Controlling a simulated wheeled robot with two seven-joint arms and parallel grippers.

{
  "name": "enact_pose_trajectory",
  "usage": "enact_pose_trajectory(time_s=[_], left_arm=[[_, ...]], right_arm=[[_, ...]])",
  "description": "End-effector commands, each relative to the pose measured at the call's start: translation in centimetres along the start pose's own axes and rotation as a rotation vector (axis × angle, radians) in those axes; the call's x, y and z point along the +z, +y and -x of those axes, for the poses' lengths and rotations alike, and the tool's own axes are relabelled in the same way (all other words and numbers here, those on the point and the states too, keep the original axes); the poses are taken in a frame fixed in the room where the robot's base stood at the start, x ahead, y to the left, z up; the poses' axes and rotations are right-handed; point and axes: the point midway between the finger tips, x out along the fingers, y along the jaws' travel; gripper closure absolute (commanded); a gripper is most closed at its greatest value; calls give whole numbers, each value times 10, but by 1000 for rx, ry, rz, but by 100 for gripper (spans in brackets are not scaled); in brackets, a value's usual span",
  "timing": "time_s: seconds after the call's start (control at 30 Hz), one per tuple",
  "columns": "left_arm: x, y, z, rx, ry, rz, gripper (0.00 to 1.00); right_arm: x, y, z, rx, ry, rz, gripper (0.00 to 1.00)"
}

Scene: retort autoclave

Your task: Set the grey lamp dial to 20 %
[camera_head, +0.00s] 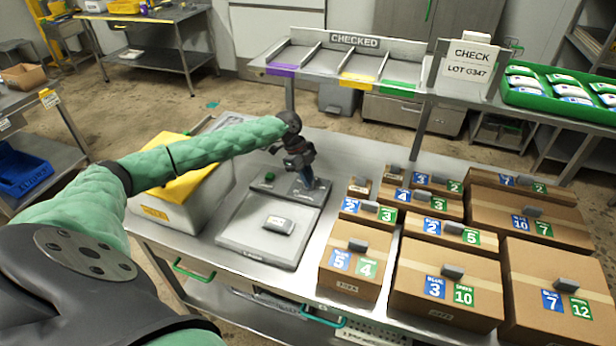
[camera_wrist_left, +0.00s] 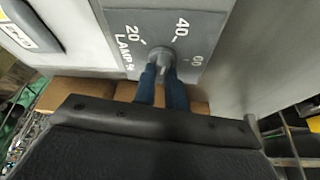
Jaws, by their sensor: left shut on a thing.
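The grey lamp dial (camera_wrist_left: 160,58) sits on a grey panel (camera_wrist_left: 190,18) marked LAMP %, with the numbers 20, 40 and 60 around it in the wrist view. My left gripper (camera_wrist_left: 163,82) has its blue fingers closed on the dial. I cannot tell which number the dial points to. In the head view my left gripper (camera_head: 305,180) reaches down to the back right of the grey inspection device (camera_head: 235,232), and its wrist hides the dial. My right gripper is not in view.
A small grey-white packet (camera_head: 279,225) lies on the device's plate, with a green button (camera_head: 270,177) behind it. Several cardboard boxes (camera_head: 350,252) stand close on the right. A white bin with a yellow lid (camera_head: 180,185) is at left. A CHECKED rack (camera_head: 350,58) stands behind.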

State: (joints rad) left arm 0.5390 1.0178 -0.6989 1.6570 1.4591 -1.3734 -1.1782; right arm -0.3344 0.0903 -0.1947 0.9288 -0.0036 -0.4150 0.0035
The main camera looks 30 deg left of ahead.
Motion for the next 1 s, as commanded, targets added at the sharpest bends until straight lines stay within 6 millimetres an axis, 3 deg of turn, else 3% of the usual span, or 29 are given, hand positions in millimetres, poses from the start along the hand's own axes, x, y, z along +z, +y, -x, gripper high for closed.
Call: enact_pose_trajectory(time_s=[0.57, 0.67, 1.0], left_arm=[[-2, 3, 2, -206, 1, 499, 100], [-2, 3, 2, -242, 1, 584, 100], [-2, 3, 1, -339, 0, 817, 100]], right_arm=[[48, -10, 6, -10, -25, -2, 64], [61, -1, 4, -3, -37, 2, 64], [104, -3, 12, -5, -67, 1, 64]])
